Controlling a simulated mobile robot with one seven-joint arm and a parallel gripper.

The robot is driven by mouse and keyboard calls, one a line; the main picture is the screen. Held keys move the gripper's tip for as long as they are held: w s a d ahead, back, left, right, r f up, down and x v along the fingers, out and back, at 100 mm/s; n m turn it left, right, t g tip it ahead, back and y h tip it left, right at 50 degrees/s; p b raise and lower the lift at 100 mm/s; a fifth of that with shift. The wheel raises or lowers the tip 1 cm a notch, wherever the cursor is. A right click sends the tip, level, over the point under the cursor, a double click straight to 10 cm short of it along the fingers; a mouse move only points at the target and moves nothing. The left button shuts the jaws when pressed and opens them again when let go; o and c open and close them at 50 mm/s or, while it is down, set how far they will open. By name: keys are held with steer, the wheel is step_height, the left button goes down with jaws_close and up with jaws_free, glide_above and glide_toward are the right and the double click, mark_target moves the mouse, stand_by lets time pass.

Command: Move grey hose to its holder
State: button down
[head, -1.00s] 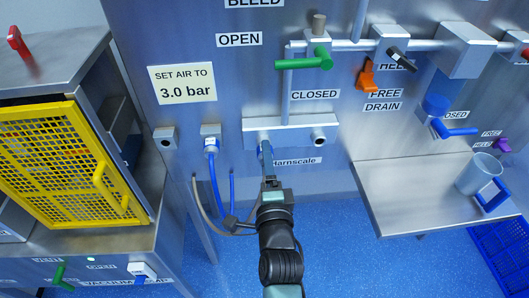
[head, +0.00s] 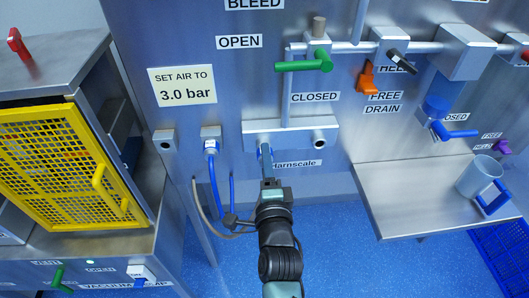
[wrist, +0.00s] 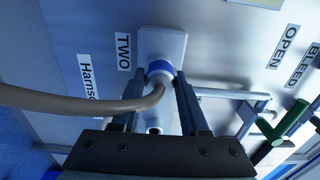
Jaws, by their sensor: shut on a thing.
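The grey hose (wrist: 85,103) runs in from the left of the wrist view and bends up between my gripper's fingers. Its blue-collared end (wrist: 160,70) is at a pale block (wrist: 162,43) near the label TWO; I cannot tell whether it is seated or only touching. My gripper (wrist: 158,112) is shut on the hose end. In the head view my gripper (head: 264,152) is at the left part of the wide port block (head: 290,134), hiding that part. The grey hose (head: 203,212) loops below it on the left. Its holder cannot be clearly told.
A blue hose (head: 214,178) hangs from a small block left of my gripper. A bare port block (head: 165,139) is further left. A green valve handle (head: 303,65) is above. A steel shelf (head: 405,197) with a mug (head: 477,176) stands right, a yellow mesh door (head: 65,165) left.

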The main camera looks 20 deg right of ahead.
steer(key=shift+s+a+p, duration=0.2)
steer(key=shift+s+p, duration=0.15)
steer(key=shift+s, duration=0.35)
stand_by(0.5)
steer(key=v, duration=0.2)
steer(key=shift+s+a+p, duration=0.1)
steer(key=shift+s+p, duration=0.2)
steer(key=shift+p, duration=0.1)
